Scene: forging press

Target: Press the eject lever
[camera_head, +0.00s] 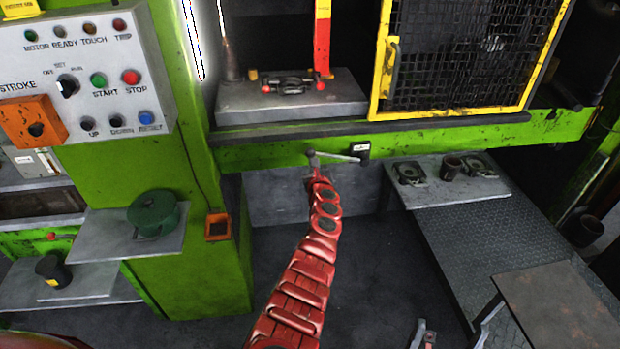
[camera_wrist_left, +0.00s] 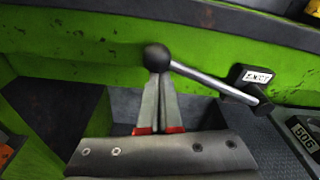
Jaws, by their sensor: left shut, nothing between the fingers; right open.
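The eject lever (camera_head: 335,157) is a thin metal rod with a dark ball knob. It runs left from a black labelled block (camera_head: 360,150) on the green press beam. In the left wrist view the lever's rod (camera_wrist_left: 205,82) slopes from the ball knob (camera_wrist_left: 157,58) down right to the block (camera_wrist_left: 240,85). My left gripper (camera_head: 315,170) is shut and empty, its tips right at the knob. In the wrist view the closed fingers (camera_wrist_left: 159,85) end just under the knob; I cannot tell whether they touch. My right gripper (camera_head: 424,338) is open at the bottom edge, partly cut off.
A control panel (camera_head: 85,75) is at the upper left. A yellow mesh guard (camera_head: 465,50) stands above the beam. A grey table (camera_head: 470,225) with several dark parts lies to the right. A green round part (camera_head: 153,212) sits on a left shelf.

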